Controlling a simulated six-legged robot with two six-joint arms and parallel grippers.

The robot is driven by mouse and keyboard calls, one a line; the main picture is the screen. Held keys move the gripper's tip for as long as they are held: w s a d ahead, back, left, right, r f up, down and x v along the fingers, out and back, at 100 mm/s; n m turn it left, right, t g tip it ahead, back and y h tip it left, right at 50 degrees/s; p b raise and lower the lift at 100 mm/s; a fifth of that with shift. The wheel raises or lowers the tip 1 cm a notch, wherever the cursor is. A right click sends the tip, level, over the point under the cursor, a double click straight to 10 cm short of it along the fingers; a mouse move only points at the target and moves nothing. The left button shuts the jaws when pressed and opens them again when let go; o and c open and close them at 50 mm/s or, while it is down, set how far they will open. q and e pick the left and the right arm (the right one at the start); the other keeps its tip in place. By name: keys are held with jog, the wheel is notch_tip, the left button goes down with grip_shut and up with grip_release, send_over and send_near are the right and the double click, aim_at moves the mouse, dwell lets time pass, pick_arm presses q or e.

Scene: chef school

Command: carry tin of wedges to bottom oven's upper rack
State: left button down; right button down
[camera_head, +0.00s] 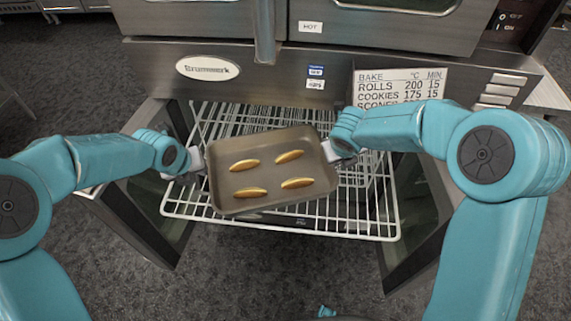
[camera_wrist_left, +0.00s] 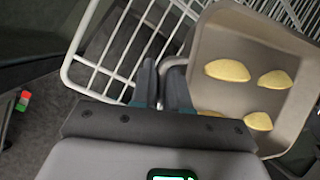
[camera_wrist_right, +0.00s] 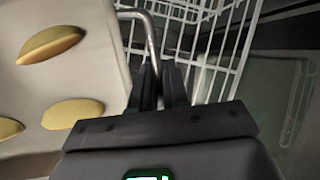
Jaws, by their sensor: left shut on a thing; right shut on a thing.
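The tin of wedges is a grey-brown tray (camera_head: 268,172) with several yellow wedges (camera_head: 290,156) lying in it. I hold it over a pulled-out white wire rack (camera_head: 380,237) of the bottom oven; I cannot tell whether it touches the wires. My right gripper (camera_head: 331,150) is shut on the metal handle (camera_wrist_right: 150,35) at the tin's right end, seen in the right wrist view.
The bottom oven's doors stand open, the left one (camera_head: 140,222) and the right one (camera_head: 418,215) flanking the rack. The panel with the Brummerk badge (camera_head: 208,68) and a bake chart (camera_head: 400,84) runs above the opening. More white wires show behind the tin.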

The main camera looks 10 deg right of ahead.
dwell(0.4)
